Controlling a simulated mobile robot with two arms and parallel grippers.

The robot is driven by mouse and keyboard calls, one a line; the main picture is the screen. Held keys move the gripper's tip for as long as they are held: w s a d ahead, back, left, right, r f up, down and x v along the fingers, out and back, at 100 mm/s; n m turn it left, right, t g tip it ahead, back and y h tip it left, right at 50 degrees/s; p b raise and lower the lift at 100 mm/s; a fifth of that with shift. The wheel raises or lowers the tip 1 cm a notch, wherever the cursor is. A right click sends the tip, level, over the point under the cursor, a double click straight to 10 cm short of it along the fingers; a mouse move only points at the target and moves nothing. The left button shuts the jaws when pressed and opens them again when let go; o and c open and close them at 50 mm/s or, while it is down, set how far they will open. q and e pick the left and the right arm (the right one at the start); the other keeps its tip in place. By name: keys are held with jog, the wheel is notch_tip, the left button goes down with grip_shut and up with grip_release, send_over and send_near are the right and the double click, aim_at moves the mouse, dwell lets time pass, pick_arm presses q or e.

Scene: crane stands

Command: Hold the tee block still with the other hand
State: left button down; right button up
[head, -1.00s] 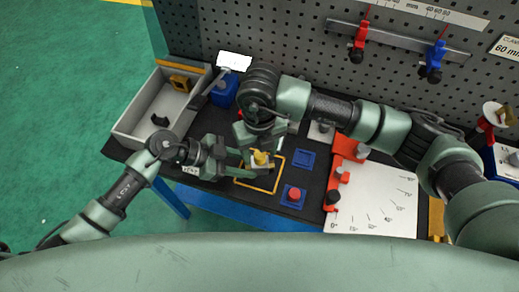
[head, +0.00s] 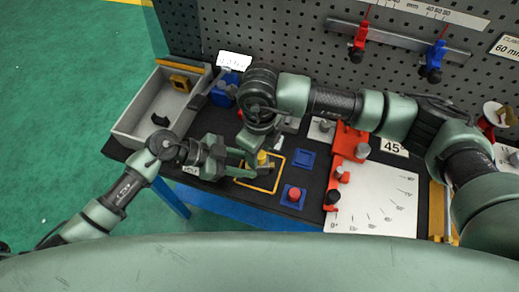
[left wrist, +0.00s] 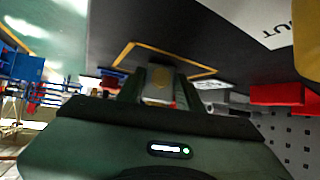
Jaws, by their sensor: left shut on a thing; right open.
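A small yellow piece (head: 262,157), which I take to be part of the tee block, shows at the yellow-outlined square (head: 243,184) on the dark bench mat. My left gripper (head: 252,164) comes in from the left and is shut on the block. The left wrist view shows a greyish, partly yellow-brown piece (left wrist: 159,84) between its two fingers. My right gripper (head: 256,145) is open and points down just above and beside the yellow piece. The arms hide most of the block, and I cannot tell whether the right fingers touch it.
A grey tray (head: 128,130) stands at the left. A blue pad with a red knob (head: 294,194) and an empty blue square (head: 304,159) lie right of the outline. A red fixture (head: 347,143) and white angle board (head: 380,200) stand further right. A pegboard rises behind.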

jog(key=n, duration=1)
jog(key=shift+n, duration=0.3)
jog(key=n, duration=0.3)
jog(key=shift+n, duration=0.3)
jog(key=n, duration=0.9)
jog(key=shift+s+n, duration=0.1)
jog(key=shift+n, duration=0.3)
